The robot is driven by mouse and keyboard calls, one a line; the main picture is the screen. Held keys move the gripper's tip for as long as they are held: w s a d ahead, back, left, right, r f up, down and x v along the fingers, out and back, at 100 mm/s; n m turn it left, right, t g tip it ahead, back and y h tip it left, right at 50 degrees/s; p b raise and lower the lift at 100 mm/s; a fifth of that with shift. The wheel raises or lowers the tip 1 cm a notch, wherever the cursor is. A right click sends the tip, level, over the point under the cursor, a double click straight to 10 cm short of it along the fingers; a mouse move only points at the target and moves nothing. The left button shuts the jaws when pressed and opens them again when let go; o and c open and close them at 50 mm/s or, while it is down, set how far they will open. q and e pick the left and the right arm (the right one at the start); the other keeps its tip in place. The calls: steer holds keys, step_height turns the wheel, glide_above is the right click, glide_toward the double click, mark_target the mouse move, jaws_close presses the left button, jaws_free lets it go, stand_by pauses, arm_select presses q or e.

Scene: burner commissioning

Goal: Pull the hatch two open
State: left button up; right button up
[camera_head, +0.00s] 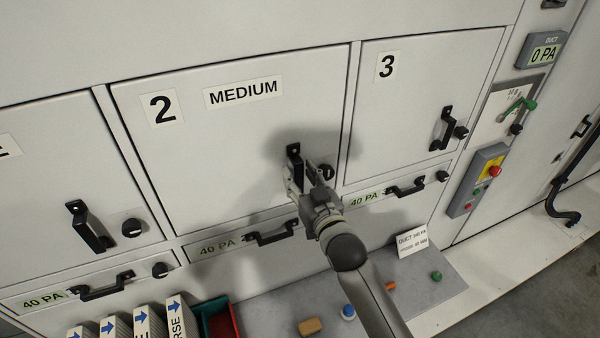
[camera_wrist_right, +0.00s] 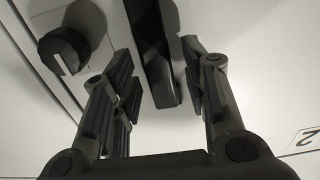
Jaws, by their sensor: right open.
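Hatch two (camera_head: 220,135) is a pale panel marked "2" and "MEDIUM", and it looks shut, flush with its frame. Its black upright handle (camera_head: 293,152) is at the lower right of the panel, partly hidden by my right gripper (camera_head: 308,178). In the right wrist view the handle (camera_wrist_right: 158,60) runs between the two spread fingers of my right gripper (camera_wrist_right: 157,75). A gap shows beside the handle, so the fingers are open around it. The black knob of hatch two (camera_head: 327,172) is just right of the handle; it also shows in the wrist view (camera_wrist_right: 65,50). My left gripper is out of view.
Hatch three (camera_head: 410,90) is at the right, and another hatch (camera_head: 50,180) at the left; both look shut. Smaller drawers with handles and "40 PA" labels run below. A grey shelf (camera_head: 270,325) with small coloured parts, a red-green bin (camera_head: 218,320) and binders (camera_head: 150,325) are beneath.

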steer(key=shift+w+a, duration=0.1)
steer(key=shift+w, duration=0.1)
jaws_close()
steer(key=shift+s, duration=0.1)
stand_by(0.4)
